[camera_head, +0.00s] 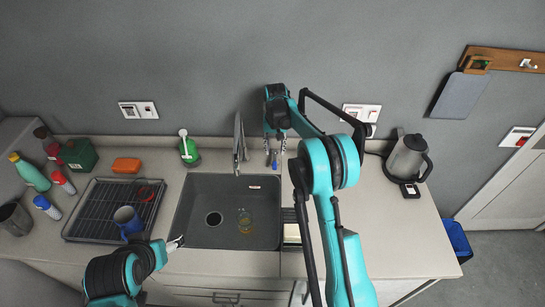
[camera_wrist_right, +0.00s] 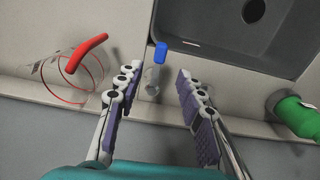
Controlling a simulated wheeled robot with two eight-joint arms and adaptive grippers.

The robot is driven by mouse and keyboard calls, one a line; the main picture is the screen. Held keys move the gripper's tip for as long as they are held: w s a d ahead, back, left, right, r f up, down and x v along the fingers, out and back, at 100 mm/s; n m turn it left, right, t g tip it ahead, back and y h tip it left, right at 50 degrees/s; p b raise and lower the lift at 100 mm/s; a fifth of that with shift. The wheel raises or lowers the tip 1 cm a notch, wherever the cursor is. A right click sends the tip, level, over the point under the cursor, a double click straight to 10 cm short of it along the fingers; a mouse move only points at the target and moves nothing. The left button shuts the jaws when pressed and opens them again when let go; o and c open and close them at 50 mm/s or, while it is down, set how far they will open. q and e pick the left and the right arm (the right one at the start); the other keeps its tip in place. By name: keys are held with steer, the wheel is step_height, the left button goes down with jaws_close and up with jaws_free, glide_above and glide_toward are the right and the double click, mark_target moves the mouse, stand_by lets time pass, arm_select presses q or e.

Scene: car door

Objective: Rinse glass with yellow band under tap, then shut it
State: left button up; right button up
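A clear glass with a yellowish tint (camera_head: 245,222) stands in the dark sink (camera_head: 205,190), right of the drain. The metal tap spout (camera_head: 238,145) rises behind the sink. My right gripper (camera_head: 275,143) is behind the sink, right of the spout. In the right wrist view its fingers (camera_wrist_right: 155,98) are open, with a small blue-topped fitting (camera_wrist_right: 160,53) between them, not visibly gripped. Whether it is the tap's handle, I cannot tell. My left gripper (camera_head: 175,243) is at the sink's left front edge; its fingers are too small to read. No water stream is clearly visible.
A dark rack (camera_head: 85,218) left of the sink holds a grey mug (camera_head: 126,217) with a blue handle. A green bottle (camera_head: 189,150) stands behind the sink. A red-handled clear jug (camera_wrist_right: 80,72) lies left of my right fingers. A kettle (camera_head: 407,157) stands right.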

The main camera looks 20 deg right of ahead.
mark_target(275, 163)
step_height(275, 163, down, 8)
steer(key=shift+f, duration=0.1)
stand_by(0.4)
jaws_close()
